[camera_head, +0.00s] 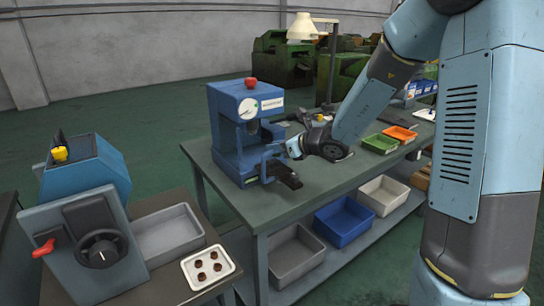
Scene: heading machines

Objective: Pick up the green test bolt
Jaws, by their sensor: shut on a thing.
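My gripper (281,154) reaches in from the right to the front of a blue bench press machine (246,128) with a red knob on top. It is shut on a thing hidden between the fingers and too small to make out. I cannot pick out the green test bolt in this view. A dark block (288,178) juts out just below my gripper at the machine's front. I cannot tell whether the gripper touches the machine.
The machine stands on a grey workbench (310,191). Green (380,143) and orange (399,134) trays lie farther back. A lamp (302,28) rises behind. Bins sit on the lower shelf. At left, a second blue machine (85,200) stands by a white tray (208,267) of small brown parts.

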